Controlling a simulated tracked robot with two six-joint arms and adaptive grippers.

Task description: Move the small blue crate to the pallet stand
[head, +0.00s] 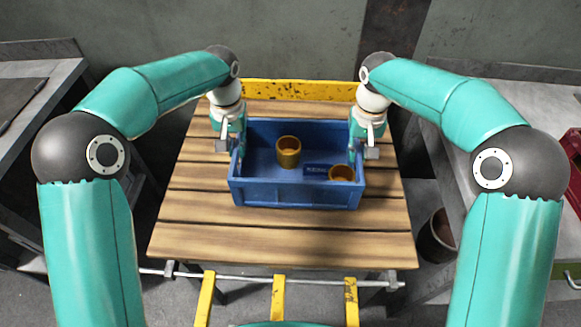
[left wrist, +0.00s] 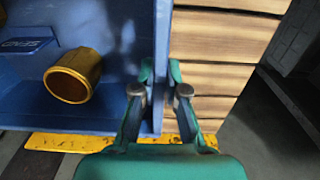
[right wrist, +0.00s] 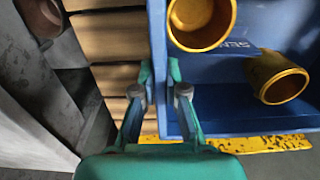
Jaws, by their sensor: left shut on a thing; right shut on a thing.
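The small blue crate (head: 296,196) is upright over the slatted wooden top of the pallet stand (head: 285,239); I cannot tell whether it rests on the slats or hangs just above them. My left gripper (head: 239,150) is shut on the crate's left side wall, and the wall also shows between its fingers in the left wrist view (left wrist: 161,40). My right gripper (head: 355,150) is shut on the right side wall, seen in the right wrist view (right wrist: 157,40).
A yellow rail (head: 295,92) runs along the stand's back edge, close to a grey wall. Yellow bars (head: 279,290) and a metal rod are at the front edge. Grey benches stand left (head: 35,120) and right. A dark bucket (head: 437,238) is on the right. The front slats are clear.

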